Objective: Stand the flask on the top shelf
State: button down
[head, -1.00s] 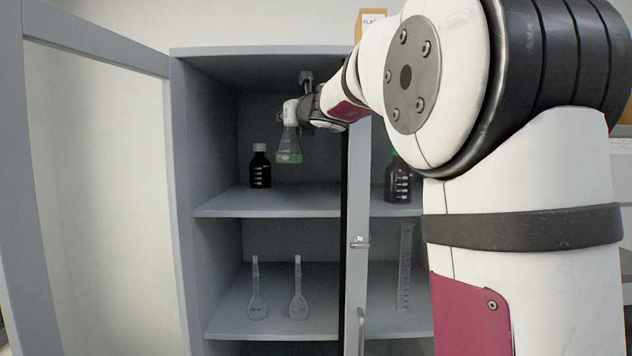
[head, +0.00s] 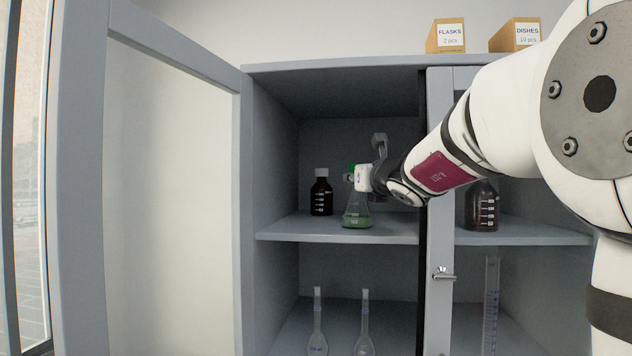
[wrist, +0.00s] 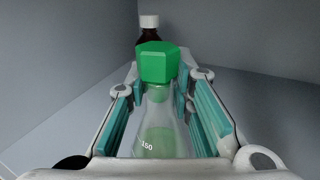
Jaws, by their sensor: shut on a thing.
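The flask (head: 356,214) is a clear conical one with green liquid and a green cap. It is upright inside the open cabinet, its base at the top shelf (head: 290,230); I cannot tell whether it touches the shelf or hangs just above it. My gripper (head: 362,178) is around the flask's neck, below the cap. In the wrist view the flask (wrist: 157,130) stands between the two teal-padded fingers, with its green cap (wrist: 157,62) towards the cabinet's back. The flask's far side is hidden.
A brown bottle with a white cap (head: 321,192) stands on the same shelf, left of and behind the flask. Another dark bottle (head: 482,208) is behind the right door. The left door (head: 170,50) is open. Volumetric flasks (head: 317,335) stand on the shelf below.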

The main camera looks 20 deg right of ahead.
jog(key=shift+f, duration=0.1)
jog(key=c, duration=1.4)
grip_release()
